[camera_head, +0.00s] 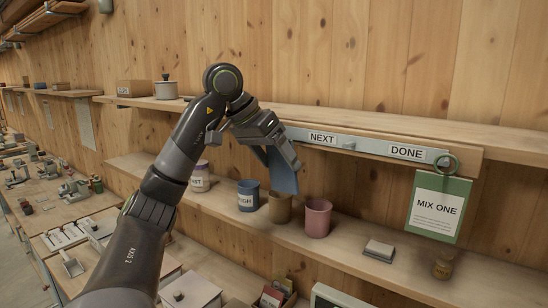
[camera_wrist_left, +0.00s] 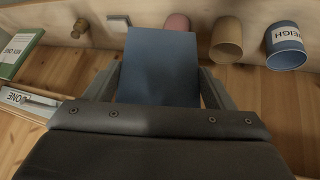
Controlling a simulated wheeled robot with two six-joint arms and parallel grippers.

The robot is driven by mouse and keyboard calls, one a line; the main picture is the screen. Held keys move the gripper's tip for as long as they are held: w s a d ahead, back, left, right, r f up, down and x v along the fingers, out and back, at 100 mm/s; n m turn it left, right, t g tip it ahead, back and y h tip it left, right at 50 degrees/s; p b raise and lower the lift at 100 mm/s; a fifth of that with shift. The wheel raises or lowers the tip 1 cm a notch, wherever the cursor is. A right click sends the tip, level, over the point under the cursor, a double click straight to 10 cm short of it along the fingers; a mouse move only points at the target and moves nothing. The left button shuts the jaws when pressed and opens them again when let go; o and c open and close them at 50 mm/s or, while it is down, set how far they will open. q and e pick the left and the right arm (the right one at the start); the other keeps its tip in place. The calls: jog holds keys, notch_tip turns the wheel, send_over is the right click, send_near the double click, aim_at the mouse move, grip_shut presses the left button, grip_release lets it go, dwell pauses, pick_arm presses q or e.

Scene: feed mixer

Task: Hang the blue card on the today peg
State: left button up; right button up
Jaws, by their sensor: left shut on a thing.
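My left gripper (camera_head: 286,158) is shut on the blue card (camera_head: 281,176), which hangs down from its fingers in front of the peg strip. In the left wrist view the blue card (camera_wrist_left: 162,65) shows as a plain blue face between the two fingers. The peg strip (camera_head: 372,147) carries the labels NEXT (camera_head: 322,138) and DONE (camera_head: 407,152). No TODAY label or peg shows; my gripper and arm cover the strip left of NEXT. I cannot tell whether the card touches the strip. My right gripper is not in view.
A green MIX ONE card (camera_head: 438,206) hangs by a ring at the DONE end. On the shelf below stand a blue cup (camera_head: 248,195), a tan cup (camera_head: 280,207), a pink cup (camera_head: 317,218) and a grey block (camera_head: 379,250). A pot (camera_head: 166,89) stands on the upper shelf.

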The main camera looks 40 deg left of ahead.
pick_arm(q)
jog(key=shift+f, duration=0.4)
jog(key=o, duration=1.1)
jog(key=shift+s, duration=0.1)
jog(key=shift+s+r, duration=0.15)
jog(key=shift+r, duration=0.3)
jog(key=shift+a+b+v, duration=0.25)
jog(key=shift+b+v, duration=0.05)
jog(key=shift+v, duration=0.8)
jog(key=s+a+b, duration=0.1)
jog(key=s+b, duration=0.1)
jog(key=s, duration=0.1)
jog(key=s+a+b, duration=0.2)
jog(key=s, duration=0.2)
jog(key=s+a+b, duration=0.2)
jog(key=s, duration=0.1)
jog(key=shift+s+a+r, duration=0.15)
jog(key=shift+s+r, duration=0.1)
jog(key=shift+s, duration=0.15)
jog(key=shift+w, duration=0.1)
